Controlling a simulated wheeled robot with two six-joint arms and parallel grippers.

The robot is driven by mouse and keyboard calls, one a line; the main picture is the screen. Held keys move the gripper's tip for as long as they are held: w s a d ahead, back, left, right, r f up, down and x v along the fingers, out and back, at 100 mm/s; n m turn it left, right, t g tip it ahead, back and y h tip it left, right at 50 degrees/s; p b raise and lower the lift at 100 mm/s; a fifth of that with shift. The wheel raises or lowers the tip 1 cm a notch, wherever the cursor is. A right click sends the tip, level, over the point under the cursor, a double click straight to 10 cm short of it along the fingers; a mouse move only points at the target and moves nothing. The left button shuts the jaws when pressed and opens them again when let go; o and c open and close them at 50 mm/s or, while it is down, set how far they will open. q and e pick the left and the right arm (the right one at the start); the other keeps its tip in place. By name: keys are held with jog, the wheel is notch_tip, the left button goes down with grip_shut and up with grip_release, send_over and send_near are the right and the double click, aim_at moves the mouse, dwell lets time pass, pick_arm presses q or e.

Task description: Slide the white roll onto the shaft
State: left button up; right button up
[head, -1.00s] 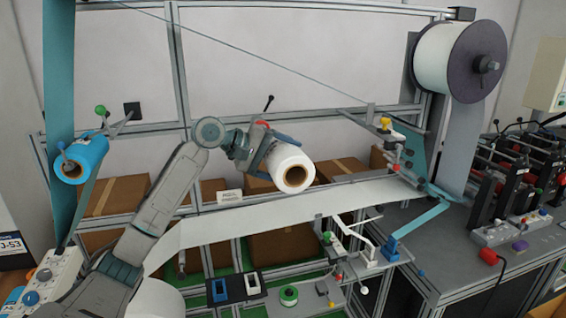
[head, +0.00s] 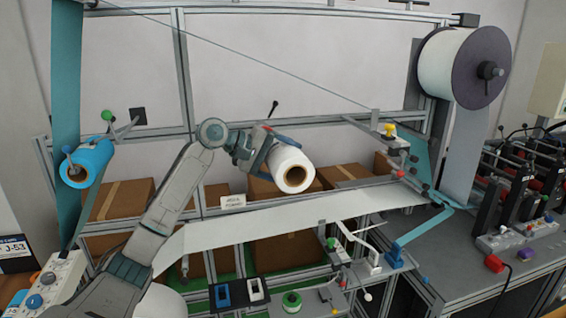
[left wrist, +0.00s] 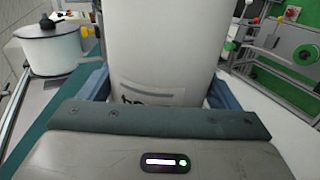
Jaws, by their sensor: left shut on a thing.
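The white roll (head: 287,160) is held in the air above the white web, with its brown core end facing the camera. My left gripper (head: 264,148) is shut on it; in the left wrist view the white roll (left wrist: 160,50) fills the space between the two blue fingers of the gripper (left wrist: 158,95). A thin dark shaft with a knob (head: 272,109) sticks out from the frame behind and above the roll. The roll and that shaft look apart in the picture. I cannot tell whether that is the shaft the task names. My right gripper is not in view.
The white web (head: 290,221) runs below the roll across the metal frame. A blue roll (head: 88,164) hangs at the left, and a large white reel (head: 462,62) at the upper right. Brown boxes (head: 122,198) stand behind the frame.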

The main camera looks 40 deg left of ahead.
pick_arm(q)
jog(key=shift+w+a, duration=1.45)
jog(key=shift+a, duration=0.3)
jog(key=shift+w+a, duration=1.6)
jog(key=shift+a, duration=0.3)
jog(key=shift+a, duration=0.1)
jog(key=shift+w+a, duration=1.6)
jog(key=shift+a, duration=0.25)
jog(key=shift+a, duration=0.1)
jog(key=shift+w+a, duration=1.55)
jog(key=shift+a, duration=0.3)
jog(key=shift+w+a, duration=0.3)
jog(key=shift+a, duration=0.05)
jog(key=shift+f, duration=0.55)
